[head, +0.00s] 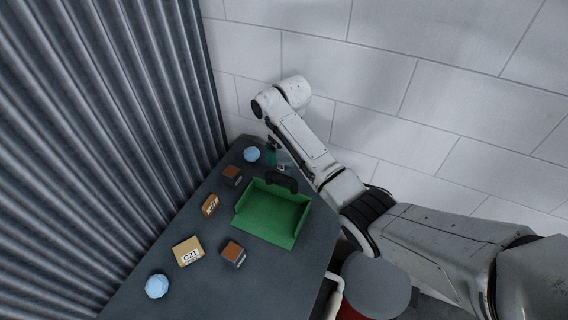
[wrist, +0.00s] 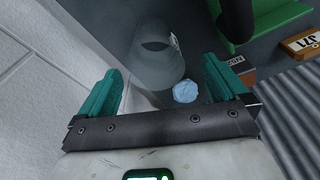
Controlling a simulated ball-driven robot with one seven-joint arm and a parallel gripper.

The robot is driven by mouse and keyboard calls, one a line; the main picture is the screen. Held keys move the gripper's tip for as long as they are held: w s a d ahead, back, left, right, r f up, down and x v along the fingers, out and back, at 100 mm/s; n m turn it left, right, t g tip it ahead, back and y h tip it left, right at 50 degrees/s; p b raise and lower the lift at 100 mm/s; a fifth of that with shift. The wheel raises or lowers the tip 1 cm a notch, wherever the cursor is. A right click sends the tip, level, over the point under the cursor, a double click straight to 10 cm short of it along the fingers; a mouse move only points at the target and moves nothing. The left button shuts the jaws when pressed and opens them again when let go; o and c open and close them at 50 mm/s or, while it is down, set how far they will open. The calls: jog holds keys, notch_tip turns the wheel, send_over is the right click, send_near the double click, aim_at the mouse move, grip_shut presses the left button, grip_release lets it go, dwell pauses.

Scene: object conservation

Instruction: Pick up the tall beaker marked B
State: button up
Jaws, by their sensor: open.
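A clear, tall beaker (wrist: 150,66) shows in the wrist view, its round opening facing the camera. A small pale mark shows on its side, but I cannot read a letter there. My gripper (wrist: 160,66) is open, with one teal finger on each side of the beaker in the picture. I cannot tell how deep the beaker sits between the fingers. In the head view my gripper (head: 275,157) is low at the far end of the table, by the wall, and the beaker is hard to make out there.
A green tray (head: 270,222) with a dark handle stands close to my gripper on the dark table (head: 130,298). A pale blue ball-like object (head: 251,154) lies near the gripper, another (head: 156,286) at the near end. Several brown and tan boxes (head: 188,251) lie between.

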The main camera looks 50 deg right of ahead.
aim_at(285, 159)
jog(key=shift+w+d+f+p, duration=0.15)
jog(key=shift+d+f+p, duration=0.05)
jog(key=shift+f, duration=1.2)
jog(key=shift+w+d+f+p, duration=0.1)
jog(key=shift+d+f+p, duration=0.05)
jog(key=shift+f, duration=1.25)
jog(key=shift+c, duration=0.2)
jog(key=c, duration=1)
